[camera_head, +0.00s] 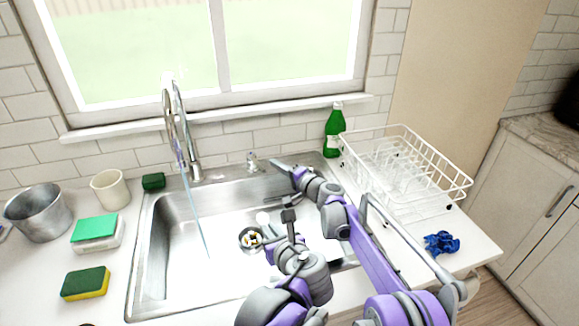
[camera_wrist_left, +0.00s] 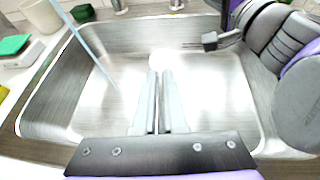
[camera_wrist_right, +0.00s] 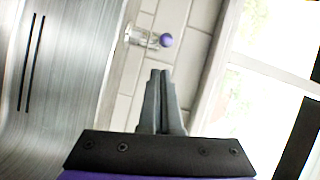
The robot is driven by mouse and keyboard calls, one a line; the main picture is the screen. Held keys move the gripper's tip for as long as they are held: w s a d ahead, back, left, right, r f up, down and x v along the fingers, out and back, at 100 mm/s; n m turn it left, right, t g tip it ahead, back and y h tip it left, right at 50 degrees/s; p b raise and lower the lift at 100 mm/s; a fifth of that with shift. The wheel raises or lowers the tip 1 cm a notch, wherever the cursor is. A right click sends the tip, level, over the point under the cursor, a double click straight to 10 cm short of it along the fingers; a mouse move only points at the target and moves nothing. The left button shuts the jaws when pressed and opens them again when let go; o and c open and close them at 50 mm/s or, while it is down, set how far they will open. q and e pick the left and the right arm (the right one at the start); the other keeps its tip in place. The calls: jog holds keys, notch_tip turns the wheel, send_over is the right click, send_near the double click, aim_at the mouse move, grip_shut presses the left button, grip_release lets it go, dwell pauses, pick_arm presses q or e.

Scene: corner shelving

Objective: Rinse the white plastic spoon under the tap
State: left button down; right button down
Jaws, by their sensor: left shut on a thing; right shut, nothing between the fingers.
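The white spoon's round bowl (camera_head: 262,218) shows over the sink, past the fingertips of my left gripper (camera_head: 270,230). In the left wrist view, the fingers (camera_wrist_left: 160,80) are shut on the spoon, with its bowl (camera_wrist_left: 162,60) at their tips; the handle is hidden. The chrome tap (camera_head: 184,135) is running. Its thin stream (camera_head: 196,215) falls left of the spoon, apart from it. My right gripper (camera_head: 276,163) is shut and empty, close to a small metal fitting (camera_head: 252,161) behind the sink. In the right wrist view, the fitting (camera_wrist_right: 148,38) is beyond the fingertips (camera_wrist_right: 162,75).
The sink (camera_head: 150,270) has a drain (camera_head: 250,239) in its floor. Sponges (camera_head: 86,283), a cup (camera_head: 110,190) and a metal pot (camera_head: 38,212) stand left. A green bottle (camera_head: 334,130), a dish rack (camera_head: 405,165) and a blue cloth (camera_head: 441,243) are right. My right arm crosses the sink's right side.

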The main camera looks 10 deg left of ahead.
aim_at(265, 171)
pick_arm(q)
jog(key=shift+s, duration=0.15)
pick_arm(e)
jog(key=shift+s+a+f, duration=0.15)
jog(key=shift+s+a, duration=0.45)
jog(key=shift+a, duration=0.1)
pick_arm(q)
jog(key=shift+r, duration=0.35)
pick_arm(e)
jog(key=shift+s+a, duration=0.9)
jog(key=shift+a, duration=0.1)
pick_arm(q)
jog(key=shift+d, duration=0.1)
